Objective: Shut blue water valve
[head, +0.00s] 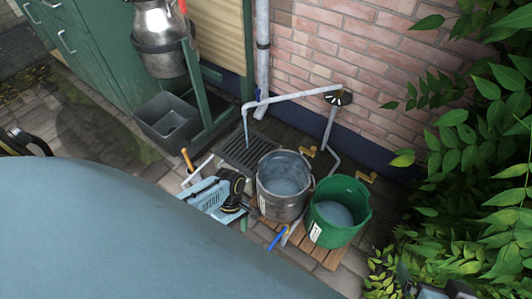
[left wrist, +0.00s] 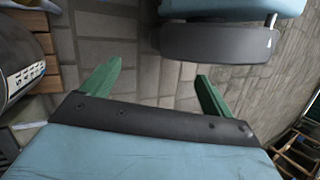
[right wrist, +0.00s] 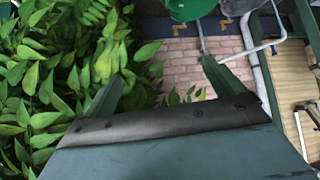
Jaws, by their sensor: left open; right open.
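A small blue piece (head: 260,97), perhaps the valve handle, sits on the grey pipe (head: 300,95) along the brick wall, above the drain grate. A second blue lever-like piece (head: 277,238) lies low in front of the metal bucket; I cannot tell which one is the valve. My right gripper (head: 440,289) is at the lower right edge of the head view, far from both. In the right wrist view its green fingers (right wrist: 157,85) are apart and empty, beside leaves. My left gripper (left wrist: 155,85) is open and empty over paving.
A metal bucket (head: 285,198) and a green bucket (head: 340,232) stand on a wooden pallet (head: 328,258). A drain grate (head: 247,150), grey bin (head: 170,122) and orange lever (head: 187,160) are to their left. Leafy branches (head: 480,150) crowd the right side.

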